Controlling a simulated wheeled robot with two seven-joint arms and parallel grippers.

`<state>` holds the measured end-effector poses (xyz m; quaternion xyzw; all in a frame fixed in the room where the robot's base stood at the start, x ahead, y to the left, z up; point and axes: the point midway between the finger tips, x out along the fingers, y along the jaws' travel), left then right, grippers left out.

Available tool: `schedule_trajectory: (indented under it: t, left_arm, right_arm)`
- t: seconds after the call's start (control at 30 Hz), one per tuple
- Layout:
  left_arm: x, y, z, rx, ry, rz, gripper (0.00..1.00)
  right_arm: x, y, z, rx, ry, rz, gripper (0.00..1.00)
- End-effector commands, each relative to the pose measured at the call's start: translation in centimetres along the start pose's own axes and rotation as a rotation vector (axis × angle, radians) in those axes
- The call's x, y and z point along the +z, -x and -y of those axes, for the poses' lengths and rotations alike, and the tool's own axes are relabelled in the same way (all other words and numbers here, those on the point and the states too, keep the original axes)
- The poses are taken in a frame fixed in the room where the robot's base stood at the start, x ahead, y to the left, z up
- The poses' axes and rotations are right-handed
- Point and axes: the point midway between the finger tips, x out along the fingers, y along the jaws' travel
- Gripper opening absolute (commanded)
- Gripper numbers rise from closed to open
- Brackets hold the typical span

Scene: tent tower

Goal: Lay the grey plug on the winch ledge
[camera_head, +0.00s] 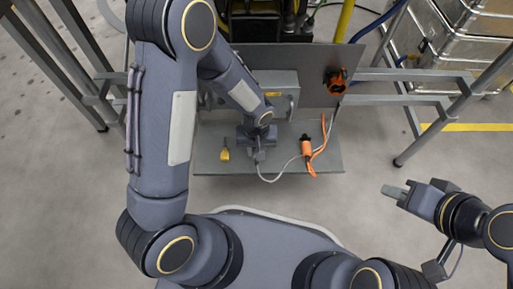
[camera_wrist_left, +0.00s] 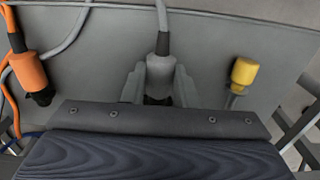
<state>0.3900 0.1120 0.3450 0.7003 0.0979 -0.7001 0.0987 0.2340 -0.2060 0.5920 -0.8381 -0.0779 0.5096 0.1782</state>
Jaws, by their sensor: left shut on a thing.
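The grey plug (camera_wrist_left: 160,72) has a grey cable from its far end and sits between the two fingers of my left gripper (camera_wrist_left: 159,88). My left gripper is shut on it. In the head view my left gripper (camera_head: 258,153) is low over the grey winch ledge (camera_head: 210,165), between a yellow plug and an orange plug. The plug is close to the ledge surface; I cannot tell whether it touches. My right gripper (camera_head: 394,192) is off to the right of the ledge, over the floor, with nothing visible in it; its finger gap cannot be made out.
The yellow plug (camera_head: 225,153) lies on the ledge to the left, the orange plug (camera_head: 306,145) with its orange cable to the right. A grey box (camera_head: 275,85) stands behind. An orange socket (camera_head: 336,80) is on the upright panel. Metal cases (camera_head: 465,55) stand at the upper right.

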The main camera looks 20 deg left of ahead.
Motion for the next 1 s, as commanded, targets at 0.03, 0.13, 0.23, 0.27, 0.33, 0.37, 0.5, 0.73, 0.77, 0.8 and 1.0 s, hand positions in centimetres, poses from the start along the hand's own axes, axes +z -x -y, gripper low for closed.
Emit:
schedule_trajectory:
  t: [0.03, 0.13, 0.23, 0.27, 0.33, 0.37, 0.5, 0.73, 0.77, 0.8, 1.0]
  left_arm:
    - [0.0, -0.05, 0.0, 0.0, 0.0, 0.0, 0.0]
    - [0.0, -0.16, 0.0, 0.0, 0.0, 0.0, 0.0]
    - [0.0, -0.29, 0.0, 0.0, 0.0, 0.0, 0.0]
    - [0.0, -0.33, 0.0, 0.0, 0.0, 0.0, 0.0]
    - [0.0, -0.41, 0.0, 0.0, 0.0, 0.0, 0.0]
    - [0.0, -0.45, 0.0, 0.0, 0.0, 0.0, 0.0]
    - [0.0, -0.62, 0.0, 0.0, 0.0, 0.0, 0.0]
    - [0.01, -0.9, 0.0, 0.0, 0.0, 0.0, 0.0]
    - [0.0, -0.93, 0.0, 0.0, 0.0, 0.0, 0.0]
    - [0.0, -0.98, 0.0, 0.0, 0.0, 0.0, 0.0]
    - [0.0, -0.94, 0.0, 0.0, 0.0, 0.0, 0.47]
  right_arm:
    - [0.02, -0.04, -0.02, 0.0, 0.0, 0.0, 0.26]
    - [0.06, -0.13, -0.06, 0.0, 0.0, 0.0, 0.26]
    - [0.12, -0.23, -0.11, 0.0, 0.0, 0.0, 0.26]
    - [0.13, -0.26, -0.12, 0.0, 0.0, 0.0, 0.26]
    - [0.16, -0.32, -0.15, 0.0, 0.0, 0.0, 0.26]
    - [0.18, -0.35, -0.16, 0.0, 0.0, 0.0, 0.26]
    - [0.25, -0.48, -0.22, 0.0, 0.0, 0.0, 0.26]
    - [0.35, -0.69, -0.32, 0.0, 0.0, 0.0, 0.26]
    - [0.37, -0.72, -0.33, 0.0, 0.0, 0.0, 0.26]
    - [0.38, -0.76, -0.35, 0.0, 0.0, 0.0, 0.26]
    - [0.37, -0.73, -0.33, 0.0, 0.0, 0.0, 0.26]
